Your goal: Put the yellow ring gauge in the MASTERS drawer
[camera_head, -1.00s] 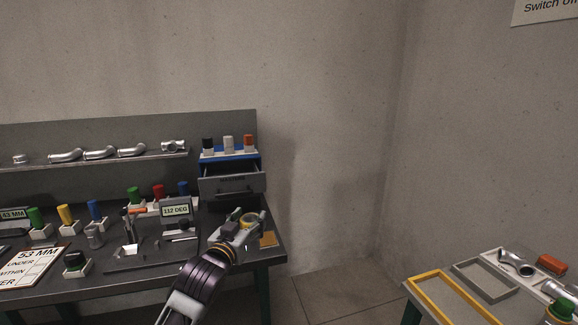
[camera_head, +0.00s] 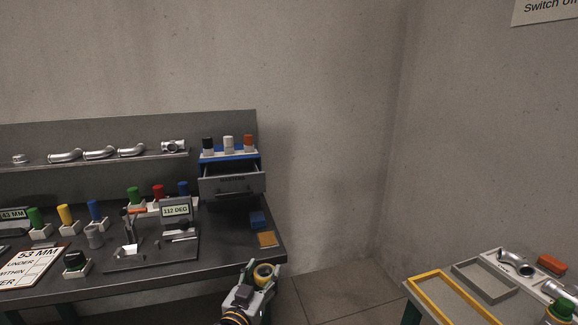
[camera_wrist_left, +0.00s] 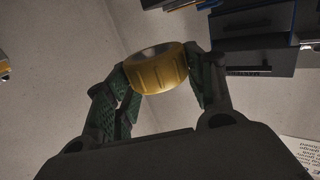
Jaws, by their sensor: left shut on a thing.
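The yellow ring gauge (camera_wrist_left: 158,72) is held between the fingertips of my left gripper (camera_wrist_left: 160,80) in the left wrist view. In the head view the ring gauge (camera_head: 264,271) shows in my left gripper (camera_head: 262,278), in front of the bench's front right corner and apart from the bench. The drawer (camera_head: 232,186) under the blue-topped unit at the back right of the bench is pulled open; its label is too small to read in the head view. It also shows in the left wrist view (camera_wrist_left: 250,55). My right gripper is not in view.
Black, white and orange-red pegs (camera_head: 228,144) stand on the drawer unit. A side table with a yellow frame (camera_head: 452,300) stands at right.

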